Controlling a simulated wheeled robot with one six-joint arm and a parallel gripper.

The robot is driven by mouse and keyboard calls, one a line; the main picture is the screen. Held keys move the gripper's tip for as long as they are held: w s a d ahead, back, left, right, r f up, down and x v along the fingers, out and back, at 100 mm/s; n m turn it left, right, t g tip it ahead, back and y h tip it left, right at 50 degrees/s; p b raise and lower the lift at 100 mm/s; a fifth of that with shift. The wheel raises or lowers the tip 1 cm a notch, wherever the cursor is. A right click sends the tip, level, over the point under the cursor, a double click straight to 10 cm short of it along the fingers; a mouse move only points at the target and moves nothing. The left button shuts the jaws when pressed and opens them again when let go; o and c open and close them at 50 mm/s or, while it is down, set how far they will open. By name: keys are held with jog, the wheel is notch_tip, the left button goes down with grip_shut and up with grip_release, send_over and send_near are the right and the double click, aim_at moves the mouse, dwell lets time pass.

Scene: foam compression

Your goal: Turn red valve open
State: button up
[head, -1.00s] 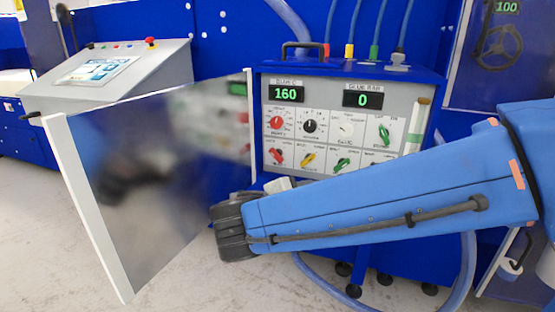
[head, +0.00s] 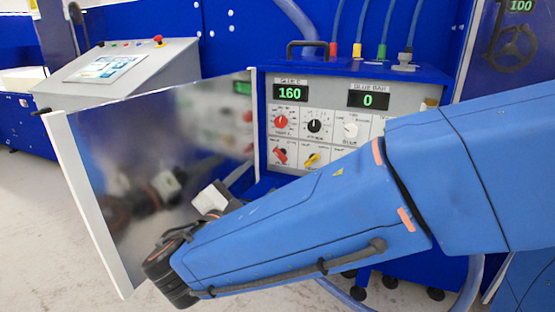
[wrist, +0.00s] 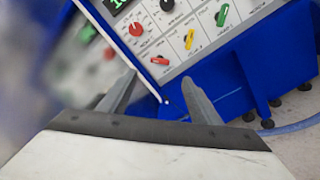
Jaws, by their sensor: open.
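The red valve (head: 280,155) is a small red handle at the lower left of the control box's front panel. It also shows in the wrist view (wrist: 160,60), lying beyond my fingertips and apart from them. A round red dial (head: 281,121) sits above it. My gripper (wrist: 158,84) is open and empty, its two grey fingers pointing toward the panel's lower edge. In the head view only its pale body (head: 211,198) and part of the fingers show, in front of the open door and left of the valve.
The open reflective door (head: 95,200) stands close on the left of my gripper. A yellow valve (head: 311,159) is right of the red one. A green valve (wrist: 221,15) shows in the wrist view; my arm hides it in the head view. Hoses rise from the box top.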

aim_at(280, 156)
jog(key=x, duration=1.3)
jog(key=shift+w+d, duration=0.1)
jog(key=shift+w, duration=0.2)
jog(key=c, duration=1)
